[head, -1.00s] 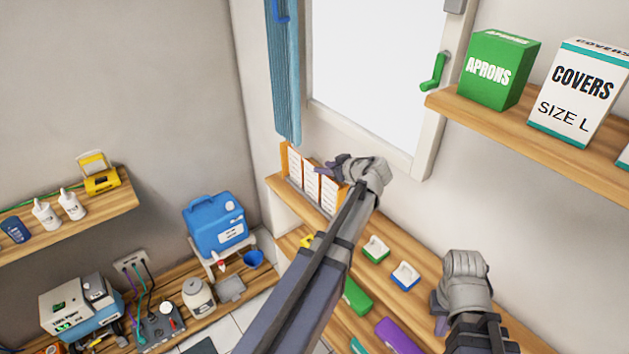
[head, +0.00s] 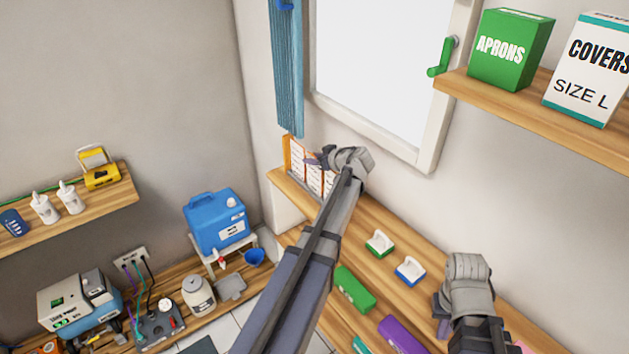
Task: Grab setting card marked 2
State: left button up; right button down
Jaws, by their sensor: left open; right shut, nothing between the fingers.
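Several white setting cards (head: 313,174) with an orange edge stand upright in a row at the left end of the wooden shelf below the window. Their print is too small to read, so I cannot tell which is marked 2. My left gripper (head: 319,160) is open at the top of the cards, and its fingers overlap them in the picture. I cannot tell whether it touches a card. My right gripper (head: 440,312) is shut and empty at the lower right, near the shelf's front; its fingertips are partly hidden by its own body.
A green-and-white block (head: 380,243) and a blue-and-white block (head: 410,270) sit on the shelf (head: 375,215) between my arms. Green (head: 355,289) and purple (head: 401,335) cases lie lower. The window frame (head: 385,135) and an upper shelf (head: 560,110) with boxes are above.

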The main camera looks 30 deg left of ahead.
pick_arm(q)
grip_shut()
dwell(0.3)
dwell(1.1)
